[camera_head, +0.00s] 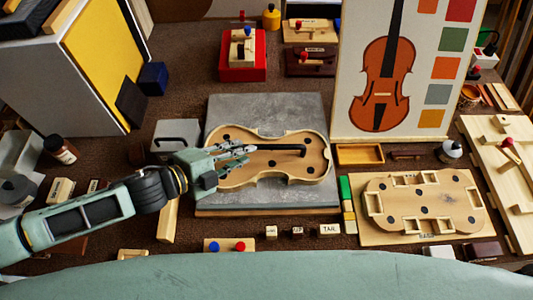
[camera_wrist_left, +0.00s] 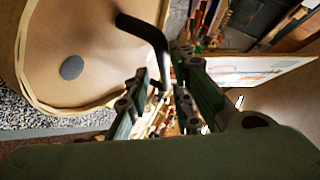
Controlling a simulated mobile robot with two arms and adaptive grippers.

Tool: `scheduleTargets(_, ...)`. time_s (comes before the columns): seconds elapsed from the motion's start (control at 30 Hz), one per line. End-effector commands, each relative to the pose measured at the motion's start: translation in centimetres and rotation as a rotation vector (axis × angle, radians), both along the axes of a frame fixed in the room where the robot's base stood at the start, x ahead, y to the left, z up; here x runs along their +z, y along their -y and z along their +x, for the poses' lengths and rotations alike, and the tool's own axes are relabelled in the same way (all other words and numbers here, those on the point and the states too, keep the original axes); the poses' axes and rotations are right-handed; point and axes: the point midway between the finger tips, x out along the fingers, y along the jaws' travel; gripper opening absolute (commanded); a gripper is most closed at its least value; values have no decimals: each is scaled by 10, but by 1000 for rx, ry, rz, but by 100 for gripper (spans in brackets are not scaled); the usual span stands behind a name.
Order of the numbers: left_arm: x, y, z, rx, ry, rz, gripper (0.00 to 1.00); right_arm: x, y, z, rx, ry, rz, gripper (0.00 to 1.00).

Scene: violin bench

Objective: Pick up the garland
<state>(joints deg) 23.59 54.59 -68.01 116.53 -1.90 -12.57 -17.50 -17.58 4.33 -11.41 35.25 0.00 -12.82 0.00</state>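The garland (camera_head: 322,146) is a pale wooden violin-shaped rim lying on a grey slab (camera_head: 270,108), with a tan floor and dark round spots inside its outline. A black bar (camera_head: 285,147) runs along its middle. In the left wrist view the garland's curved rim (camera_wrist_left: 28,85) fills the upper left, and the black bar (camera_wrist_left: 150,32) bends down towards my fingers. My left gripper (camera_head: 243,152) is over the garland's left part, at the bar's left end. In the left wrist view its fingers (camera_wrist_left: 165,85) are apart, with the bar's end between them. My right gripper is not in view.
A wooden form board (camera_head: 460,208) lies to the right, and a violin picture panel (camera_head: 355,60) stands behind. Small lettered blocks (camera_head: 328,229) and a block with red and blue knobs (camera_head: 227,246) lie in front. A grey box (camera_head: 175,133) stands left of the slab.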

Motion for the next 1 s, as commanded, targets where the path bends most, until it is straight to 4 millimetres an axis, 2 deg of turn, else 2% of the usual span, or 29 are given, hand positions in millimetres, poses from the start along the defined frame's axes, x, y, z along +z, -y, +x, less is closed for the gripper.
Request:
scheduleTargets(0.27,-4,32,18,-3,3,-3,22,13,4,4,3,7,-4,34)
scheduleTargets(0.4,-13,47,29,-1,1,-2,22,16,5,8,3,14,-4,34)
scheduleTargets(0.73,-18,53,34,-1,1,0,22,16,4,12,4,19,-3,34)
scheduleTargets(1.0,-18,53,34,-1,1,0,0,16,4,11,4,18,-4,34)
